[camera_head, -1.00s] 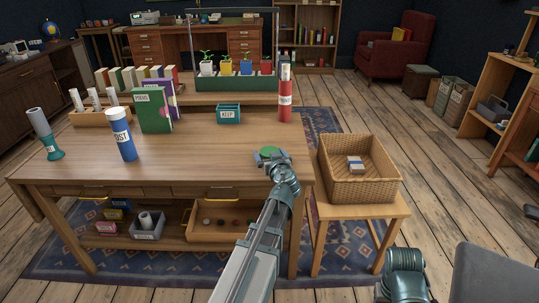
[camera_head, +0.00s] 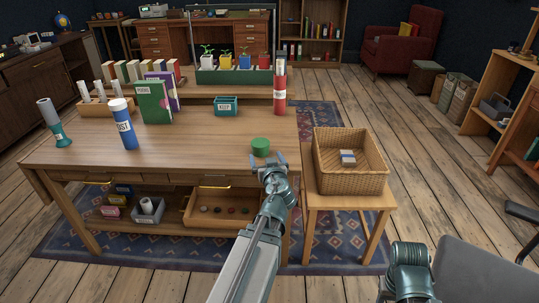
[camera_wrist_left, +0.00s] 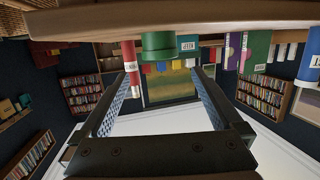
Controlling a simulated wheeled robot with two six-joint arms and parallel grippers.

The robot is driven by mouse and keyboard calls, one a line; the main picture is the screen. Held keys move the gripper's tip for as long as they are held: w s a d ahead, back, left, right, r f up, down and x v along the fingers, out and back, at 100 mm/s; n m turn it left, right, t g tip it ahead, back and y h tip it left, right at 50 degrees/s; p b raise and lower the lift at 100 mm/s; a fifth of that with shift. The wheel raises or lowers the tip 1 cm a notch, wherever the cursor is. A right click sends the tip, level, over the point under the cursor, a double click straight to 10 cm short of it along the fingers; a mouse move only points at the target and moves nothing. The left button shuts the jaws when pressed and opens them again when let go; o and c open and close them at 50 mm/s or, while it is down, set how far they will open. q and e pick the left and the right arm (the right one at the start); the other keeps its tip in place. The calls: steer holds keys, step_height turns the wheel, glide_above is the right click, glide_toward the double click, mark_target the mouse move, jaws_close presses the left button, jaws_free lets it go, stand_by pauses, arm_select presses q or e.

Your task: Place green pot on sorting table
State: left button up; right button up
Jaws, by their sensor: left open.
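The green pot (camera_head: 260,147) stands on the sorting table (camera_head: 190,155), near its right front corner. My left gripper (camera_head: 269,160) is open and empty, on the near side of the pot and apart from it. In the left wrist view the picture is upside down. There the green pot (camera_wrist_left: 158,45) shows beyond and between the two open fingers (camera_wrist_left: 163,78), resting on the tabletop. Part of my right arm shows at the lower right of the head view, but its gripper does not.
A blue cylinder (camera_head: 124,127), green book (camera_head: 153,103), teal KEEP box (camera_head: 226,106) and red cylinder (camera_head: 280,90) stand on the table. A wicker basket (camera_head: 350,180) sits on a stool at the right. The tabletop left of the pot is clear.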

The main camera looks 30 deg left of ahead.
arm_select(q)
steer(key=s+d+f+m+g+h, duration=0.25)
steer(key=d+f, duration=0.35)
steer(key=d, duration=0.3)
steer(key=s+d+f+m+g+h, duration=0.25)
steer(key=d+f, duration=0.35)
steer(key=d, duration=0.3)
steer(key=s+d+f+m+g+h, duration=0.2)
steer(key=s+d, duration=0.4)
steer(key=d, duration=0.3)
steer(key=s+d+f+m+g+h, duration=0.2)
steer(key=s+d+f+m+g, duration=0.1)
steer(key=s+d, duration=0.4)
steer(key=d+m+g, duration=0.1)
steer(key=d+m, duration=0.1)
steer(key=shift+d+f+m+g, duration=0.25)
steer(key=shift+m+g, duration=0.05)
steer(key=shift+g, duration=0.1)
steer(key=shift+r, duration=0.1)
step_height(320, 180, up, 33)
steer(key=p, duration=3.3)
steer(key=shift+d+r+h, duration=0.15)
steer(key=shift+h, duration=0.15)
